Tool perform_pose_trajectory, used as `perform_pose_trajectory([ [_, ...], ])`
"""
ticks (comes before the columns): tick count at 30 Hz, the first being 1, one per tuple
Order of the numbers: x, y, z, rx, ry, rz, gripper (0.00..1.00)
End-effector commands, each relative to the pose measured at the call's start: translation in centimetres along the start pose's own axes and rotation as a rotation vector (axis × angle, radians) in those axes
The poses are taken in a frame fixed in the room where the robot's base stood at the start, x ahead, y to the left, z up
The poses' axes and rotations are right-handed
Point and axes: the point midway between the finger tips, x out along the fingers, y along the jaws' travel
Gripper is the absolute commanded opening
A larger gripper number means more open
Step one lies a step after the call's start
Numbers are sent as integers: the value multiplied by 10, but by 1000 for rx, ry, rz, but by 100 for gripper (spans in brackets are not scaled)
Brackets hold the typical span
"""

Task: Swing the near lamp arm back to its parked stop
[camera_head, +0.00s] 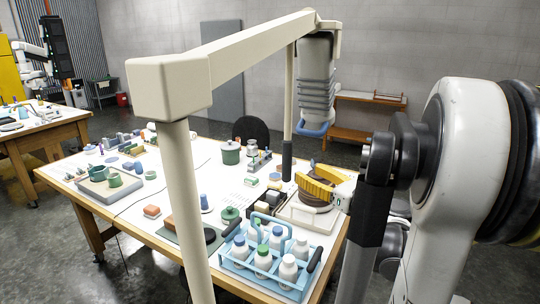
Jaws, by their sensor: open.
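The near lamp arm (250,45) is a thick cream beam. It runs from a boxy end on top of a cream upright post (185,200) toward the back and right. Near its far end hangs a grey ribbed lamp head (317,75) with a blue handle (313,130) at its bottom. A thin cream rod with a dark grip (288,160) also hangs there, over the table. My white and dark arm links fill the right side. I cannot make out my gripper among them. No parked stop can be made out.
The white-topped table (128,206) is crowded. A blue bottle carrier (240,268) stands at its front, with a yellow and brown object (318,190) in a tray behind it. A green pot (230,152) stands farther back. Space above the table is mostly clear.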

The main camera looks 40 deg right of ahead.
Motion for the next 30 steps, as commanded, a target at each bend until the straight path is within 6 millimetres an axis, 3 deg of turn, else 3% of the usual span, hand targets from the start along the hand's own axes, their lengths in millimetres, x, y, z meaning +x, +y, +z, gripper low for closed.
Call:
perform_pose_trajectory([
  [15, 91, 2, 0, -3, 1, 5, 49],
  [28, 102, 1, 0, -3, 1, 2, 49],
  [30, 102, 1, 0, -3, 1, 2, 29],
])
